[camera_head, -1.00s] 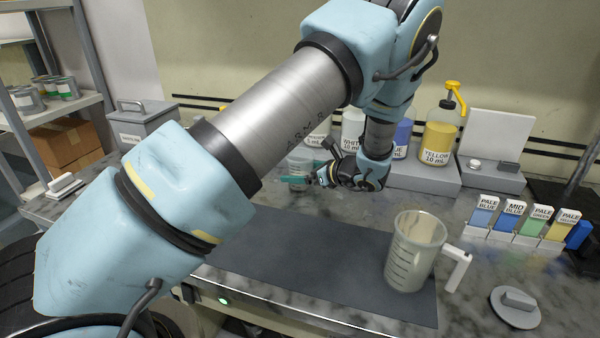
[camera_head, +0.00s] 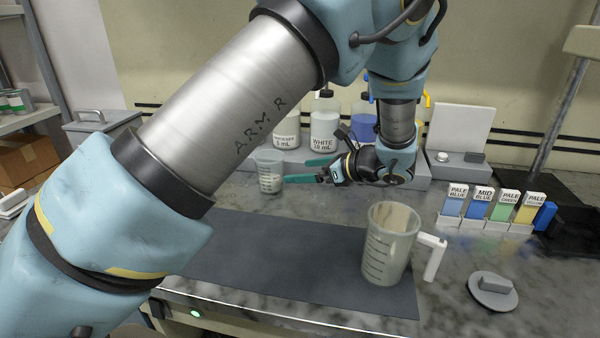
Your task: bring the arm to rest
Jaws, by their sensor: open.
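My arm reaches in from the left, and its end is over the middle of the counter. My gripper (camera_head: 306,170) points left with its two teal fingers apart, and nothing shows between them. A small clear measuring cup (camera_head: 269,173) stands on the counter just left of the fingertips. I see a small gap, but cannot tell the depth between them. A larger grey measuring jug (camera_head: 390,243) with a white handle stands upright on the dark mat (camera_head: 270,268), to the right of and nearer than my gripper.
Pump bottles, among them a white one (camera_head: 325,122), stand behind my gripper. Color swatches (camera_head: 481,203) stand in a rack at the right. A round grey lid (camera_head: 493,290) lies at front right. A grey bin (camera_head: 100,126) and shelves are at the left. The mat's middle is clear.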

